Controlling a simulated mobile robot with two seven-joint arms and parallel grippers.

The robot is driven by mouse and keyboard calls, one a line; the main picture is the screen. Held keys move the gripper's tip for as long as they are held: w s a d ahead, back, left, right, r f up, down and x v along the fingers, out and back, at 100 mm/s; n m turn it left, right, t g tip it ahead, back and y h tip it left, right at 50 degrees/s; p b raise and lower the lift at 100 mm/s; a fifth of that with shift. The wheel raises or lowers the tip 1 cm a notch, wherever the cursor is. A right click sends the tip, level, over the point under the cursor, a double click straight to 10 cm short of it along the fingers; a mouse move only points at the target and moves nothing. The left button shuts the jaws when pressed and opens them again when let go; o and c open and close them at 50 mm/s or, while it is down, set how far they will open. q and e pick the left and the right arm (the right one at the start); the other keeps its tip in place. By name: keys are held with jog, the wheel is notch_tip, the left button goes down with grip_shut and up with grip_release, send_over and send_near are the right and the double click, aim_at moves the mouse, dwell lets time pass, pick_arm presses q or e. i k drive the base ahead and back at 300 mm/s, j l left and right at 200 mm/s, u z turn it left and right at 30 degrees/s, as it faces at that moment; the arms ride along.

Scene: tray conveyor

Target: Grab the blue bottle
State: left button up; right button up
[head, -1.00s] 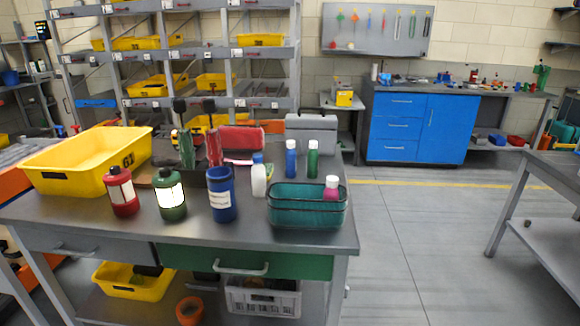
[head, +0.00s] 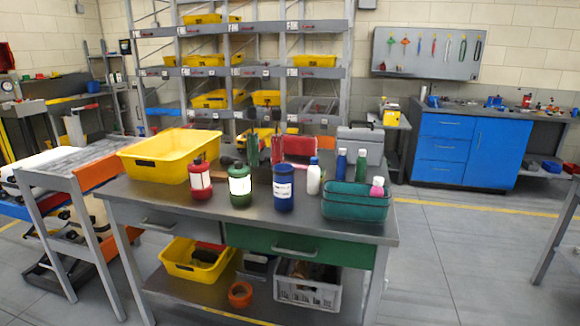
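A slim blue bottle (head: 341,166) with a pale cap stands upright on the grey worktable (head: 160,193), behind the teal basket (head: 357,208). A green bottle (head: 361,166) with a pale cap stands just right of it. A white bottle (head: 313,179) with a blue cap stands to its left, nearer the front. A larger blue canister (head: 283,190) with a white label stands further left. A pink bottle (head: 377,188) with a white cap is in the basket. Neither of my grippers is in view.
Shelves (head: 244,72) stand behind. The floor to the right is open.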

aim_at(342, 161)
jog(key=i+l+u, duration=0.1)
jog(key=u, duration=0.35)
jog(key=i+l+u, duration=0.1)
jog(key=l+u, duration=0.15)
jog(key=u, duration=0.2)
jog(key=l+u, duration=0.2)
jog(key=u, duration=0.25)
jog(key=i+l, duration=0.1)
jog(key=l, duration=0.65)
jog(key=i+l, duration=0.1)
jog(key=l, duration=0.7)
jog(key=i+l, duration=0.1)
jog(key=l, duration=0.65)
